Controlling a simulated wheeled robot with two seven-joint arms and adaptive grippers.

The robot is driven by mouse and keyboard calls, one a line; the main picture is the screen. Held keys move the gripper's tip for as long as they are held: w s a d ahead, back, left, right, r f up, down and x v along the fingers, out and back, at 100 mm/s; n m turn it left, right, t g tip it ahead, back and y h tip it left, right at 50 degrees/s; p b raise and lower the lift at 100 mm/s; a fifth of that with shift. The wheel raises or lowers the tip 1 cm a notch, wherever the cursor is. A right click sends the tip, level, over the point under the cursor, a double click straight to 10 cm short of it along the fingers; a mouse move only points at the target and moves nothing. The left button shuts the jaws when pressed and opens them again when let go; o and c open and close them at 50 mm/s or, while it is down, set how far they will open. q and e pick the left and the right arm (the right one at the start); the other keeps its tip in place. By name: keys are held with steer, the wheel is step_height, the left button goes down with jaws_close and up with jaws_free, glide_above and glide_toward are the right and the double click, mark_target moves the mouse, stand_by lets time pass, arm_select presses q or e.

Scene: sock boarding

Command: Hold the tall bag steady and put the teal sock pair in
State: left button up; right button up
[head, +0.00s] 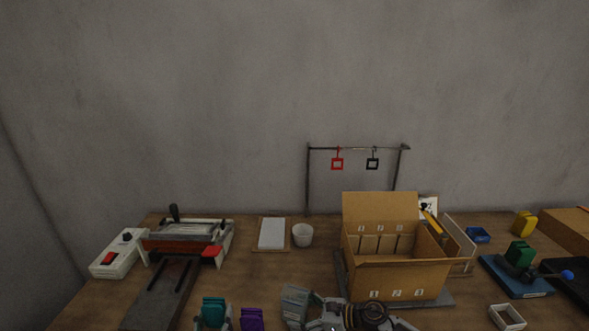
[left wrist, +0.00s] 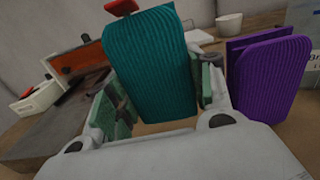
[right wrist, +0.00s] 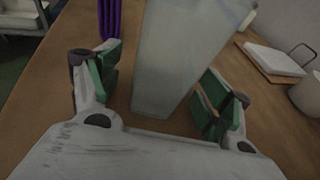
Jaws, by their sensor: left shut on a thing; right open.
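The teal sock pair (head: 213,306) is held upright in my left gripper (head: 213,321), at the bottom of the head view. In the left wrist view the ribbed teal pair (left wrist: 152,62) stands between the green pads of my left gripper (left wrist: 161,96), which is shut on it. The tall bag (head: 295,298) stands upright, pale grey, right of the purple pair. In the right wrist view the bag (right wrist: 183,55) is between the spread fingers of my right gripper (right wrist: 162,92), which is open. The bag's mouth is out of that view.
A purple sock pair (head: 252,319) stands between the teal pair and the bag. A divided cardboard box (head: 400,280) stands at right. A white cup (head: 303,236) and a flat white pad (head: 272,233) lie behind; a press-like machine (head: 187,240) is at left.

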arm_select(q)
steer(key=shift+f, duration=0.2)
arm_select(e)
steer(key=shift+w+a+f, duration=0.15)
steer(key=shift+a, duration=0.25)
steer(key=c, duration=1)
steer(key=shift+c, duration=0.2)
arm_select(q)
steer(key=shift+r, duration=0.15)
